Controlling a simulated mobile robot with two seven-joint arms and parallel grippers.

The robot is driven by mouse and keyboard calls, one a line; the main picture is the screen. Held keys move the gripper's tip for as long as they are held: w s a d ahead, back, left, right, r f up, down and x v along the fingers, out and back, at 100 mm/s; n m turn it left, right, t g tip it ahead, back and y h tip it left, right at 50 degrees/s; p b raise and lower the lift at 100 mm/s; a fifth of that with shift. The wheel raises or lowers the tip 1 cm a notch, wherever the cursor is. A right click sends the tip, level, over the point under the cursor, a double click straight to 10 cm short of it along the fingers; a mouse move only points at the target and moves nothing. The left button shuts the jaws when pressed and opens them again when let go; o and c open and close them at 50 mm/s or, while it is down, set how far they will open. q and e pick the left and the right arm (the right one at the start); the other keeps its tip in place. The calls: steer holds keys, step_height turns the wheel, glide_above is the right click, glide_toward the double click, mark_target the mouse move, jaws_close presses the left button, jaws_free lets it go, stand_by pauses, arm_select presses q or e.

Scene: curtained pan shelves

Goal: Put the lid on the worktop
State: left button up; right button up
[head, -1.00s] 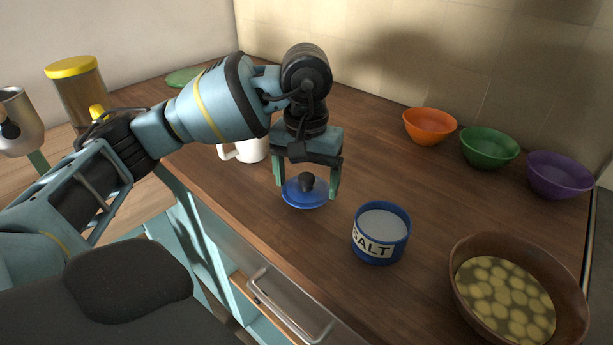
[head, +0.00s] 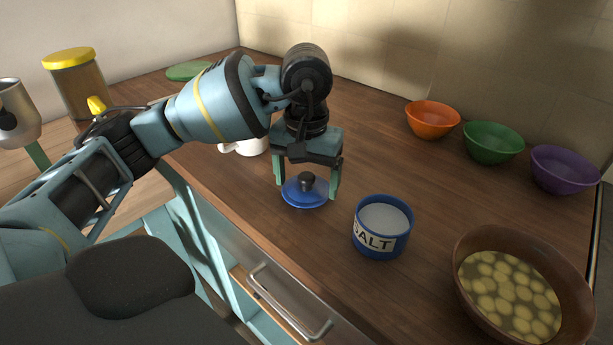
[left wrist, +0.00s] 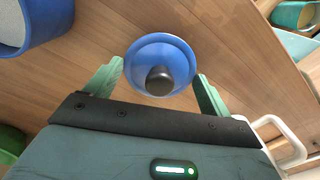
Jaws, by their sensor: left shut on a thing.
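A blue lid (head: 303,194) with a dark knob is low at the worktop (head: 345,165), left of the open blue salt pot (head: 381,230). My left gripper (head: 307,190) points down, with one green finger on either side of the lid, shut on its rim. In the left wrist view the lid (left wrist: 178,54) sits between the fingertips of the left gripper (left wrist: 160,80), and the salt pot (left wrist: 38,32) is at the top left. I cannot tell whether the lid's underside touches the wood. My right gripper is not in view.
A white mug (head: 250,146) stands behind my left gripper, partly hidden. Orange (head: 432,121), green (head: 491,145) and purple (head: 563,171) bowls line the wall. A brown bowl of pale round slices (head: 464,242) is at the front right. Bare wood lies between the lid and the bowls.

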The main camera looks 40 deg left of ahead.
arm_select(q)
steer(key=shift+f, duration=0.2)
steer(key=o, duration=0.9)
steer(key=shift+r, duration=0.1)
step_height(320, 180, up, 8)
steer(key=shift+f+p, duration=0.15)
steer(key=shift+p, duration=0.15)
jaws_close()
stand_by(0.5)
stand_by(0.6)
